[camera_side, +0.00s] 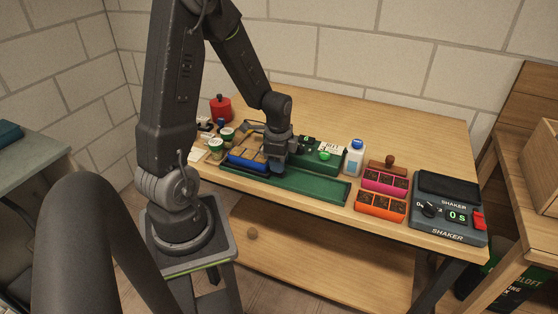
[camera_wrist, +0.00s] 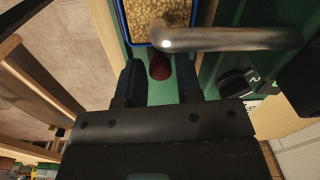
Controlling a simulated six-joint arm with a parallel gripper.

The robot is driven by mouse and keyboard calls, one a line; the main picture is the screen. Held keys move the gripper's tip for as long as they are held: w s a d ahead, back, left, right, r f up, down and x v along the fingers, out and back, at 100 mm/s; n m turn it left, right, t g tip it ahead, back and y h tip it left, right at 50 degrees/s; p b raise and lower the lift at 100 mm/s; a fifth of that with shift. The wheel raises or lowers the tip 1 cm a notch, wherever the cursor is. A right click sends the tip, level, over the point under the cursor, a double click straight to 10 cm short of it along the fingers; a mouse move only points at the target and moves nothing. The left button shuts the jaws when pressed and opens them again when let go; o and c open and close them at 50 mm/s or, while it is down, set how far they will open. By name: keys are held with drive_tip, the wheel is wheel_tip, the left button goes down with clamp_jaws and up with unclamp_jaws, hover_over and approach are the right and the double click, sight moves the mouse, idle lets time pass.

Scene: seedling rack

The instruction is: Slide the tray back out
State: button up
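The blue tray (camera_side: 240,163) sits at the left end of a long green channel (camera_side: 315,187) in the side view. In the wrist view its blue rim (camera_wrist: 124,25) surrounds a tan, grainy filling. A dark red knob (camera_wrist: 160,66) shows at the tray's near end. My gripper (camera_wrist: 160,88) is open, with one dark finger on each side of the knob; I cannot tell whether either touches it. In the side view my gripper (camera_side: 278,160) is low over the channel, at the tray's right end, and hides the knob.
A grey metal bar (camera_wrist: 230,39) crosses close above the tray's end. A green control box (camera_side: 324,156) stands behind the channel. A white bottle (camera_side: 354,158), pink (camera_side: 385,180) and orange planters (camera_side: 381,206) and a shaker (camera_side: 449,207) stand right. The channel's right part is empty.

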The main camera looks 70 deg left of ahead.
clamp_jaws()
drive_tip(key=shift+w, duration=0.1)
drive_tip(key=w+d, duration=1.2)
drive_tip(key=shift+w+d, duration=0.1)
drive_tip(key=shift+d, duration=0.1)
unclamp_jaws()
drive_tip(key=shift+w+d, duration=0.1)
drive_tip(key=o, duration=0.4)
drive_tip(key=shift+c, duration=0.2)
